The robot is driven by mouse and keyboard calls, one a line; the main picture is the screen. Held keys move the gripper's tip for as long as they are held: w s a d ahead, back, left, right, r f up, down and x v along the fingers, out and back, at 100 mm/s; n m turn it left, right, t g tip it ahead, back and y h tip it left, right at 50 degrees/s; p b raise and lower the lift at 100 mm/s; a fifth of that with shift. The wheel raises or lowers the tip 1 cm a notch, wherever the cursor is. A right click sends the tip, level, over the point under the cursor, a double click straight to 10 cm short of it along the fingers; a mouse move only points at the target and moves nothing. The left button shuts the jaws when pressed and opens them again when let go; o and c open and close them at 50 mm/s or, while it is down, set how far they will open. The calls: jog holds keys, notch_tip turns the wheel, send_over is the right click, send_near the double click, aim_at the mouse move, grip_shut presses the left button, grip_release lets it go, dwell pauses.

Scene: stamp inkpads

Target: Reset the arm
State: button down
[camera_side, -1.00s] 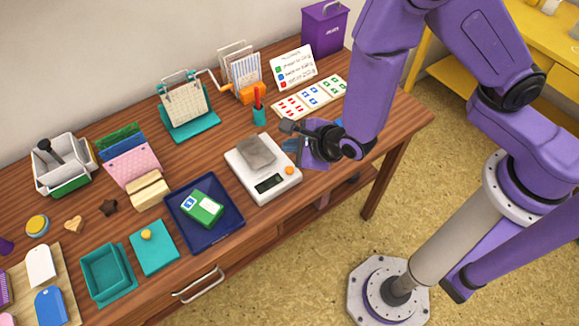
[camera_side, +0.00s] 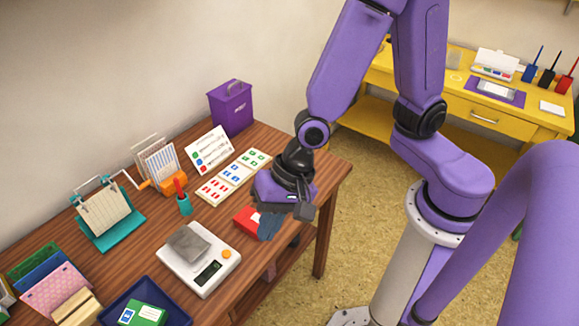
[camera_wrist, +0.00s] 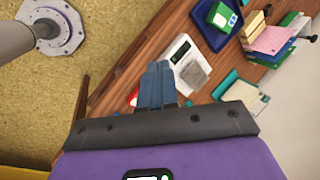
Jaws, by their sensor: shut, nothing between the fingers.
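My gripper (camera_side: 268,232) is at the table's front edge, right of the scale, in the side view. Its blue-grey fingers point downward. In the wrist view the fingers (camera_wrist: 158,66) lie together, shut and empty. A red box (camera_side: 246,220) shows just left of the fingers in the side view; my gripper partly hides it, and I cannot tell whether they touch. In the wrist view only a little red shows beside the fingers.
The white scale (camera_side: 206,282) bears a grey block (camera_side: 189,244). A blue tray (camera_side: 180,308) with a green-and-white box (camera_side: 145,314) is at the lower left. Open floor lies right of the table.

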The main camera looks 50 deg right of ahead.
jog(key=s+d+r+n+h, duration=0.2)
jog(key=s+d+r+n, duration=0.2)
jog(key=d+n, duration=0.5)
jog(key=s+d+r+n+g+h, duration=0.1)
jog(key=s+d+r+n, duration=0.3)
jog(key=d+n, duration=0.5)
jog(key=shift+s+d+r+n+g+h, duration=0.3)
jog(key=shift+s+r+n+h, duration=0.1)
jog(key=shift+n+h, duration=0.1)
